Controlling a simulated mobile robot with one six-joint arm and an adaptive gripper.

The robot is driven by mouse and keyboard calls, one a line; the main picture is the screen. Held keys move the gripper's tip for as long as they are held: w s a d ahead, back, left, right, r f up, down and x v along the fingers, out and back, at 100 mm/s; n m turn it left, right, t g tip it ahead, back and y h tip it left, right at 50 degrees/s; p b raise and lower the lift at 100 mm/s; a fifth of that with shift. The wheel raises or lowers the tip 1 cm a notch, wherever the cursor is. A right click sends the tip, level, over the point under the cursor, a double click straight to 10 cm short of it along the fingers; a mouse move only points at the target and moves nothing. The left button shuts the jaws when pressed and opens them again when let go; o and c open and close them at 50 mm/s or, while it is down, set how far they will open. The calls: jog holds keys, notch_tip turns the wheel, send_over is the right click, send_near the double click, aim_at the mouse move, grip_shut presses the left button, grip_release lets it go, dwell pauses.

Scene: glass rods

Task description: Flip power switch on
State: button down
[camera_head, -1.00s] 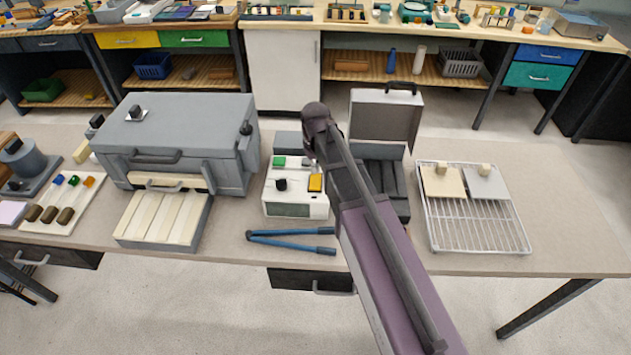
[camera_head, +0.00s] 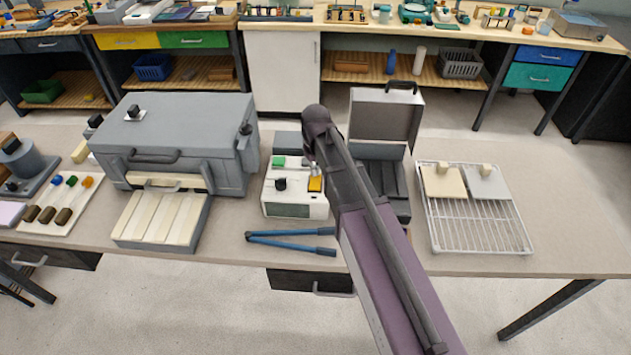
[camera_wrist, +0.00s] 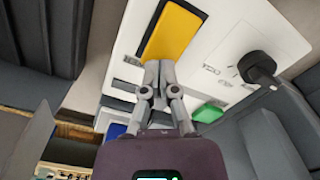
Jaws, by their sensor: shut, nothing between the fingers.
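The white control box (camera_head: 283,196) stands on the bench to the left of my arm. It carries a yellow rocker (camera_head: 315,184), which I take to be the power switch, a black knob (camera_head: 281,184) and a green button (camera_head: 278,161). The wrist view shows the yellow switch (camera_wrist: 174,32), the knob (camera_wrist: 258,68) and the green button (camera_wrist: 209,112). My gripper (camera_wrist: 158,68) is shut and empty, its fingertips at the near end of the yellow switch. I cannot tell whether they touch it. My arm partly hides the box's right side in the head view.
A grey furnace (camera_head: 185,135) stands left of the box. Blue-handled tongs (camera_head: 290,242) lie in front. An open grey case (camera_head: 384,125) is behind and right of my arm. A wire rack (camera_head: 475,225) stands farther right, with clear bench beyond it.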

jog(key=shift+f+b, duration=0.5)
dwell(0.4)
jog(key=shift+r, duration=0.15)
jog(key=shift+r+p, duration=3.4)
jog(key=shift+p, duration=0.2)
jog(key=shift+d, duration=0.1)
jog(key=s+d+m, duration=0.2)
jog(key=s+d, duration=0.4)
jog(key=d, duration=0.3)
jog(key=s+d+f+m+b, duration=0.1)
jog(key=s+d+m, duration=0.2)
jog(key=s+d, duration=0.4)
jog(key=d, duration=0.3)
jog(key=shift+s+m, duration=0.15)
jog(key=shift+m, duration=0.15)
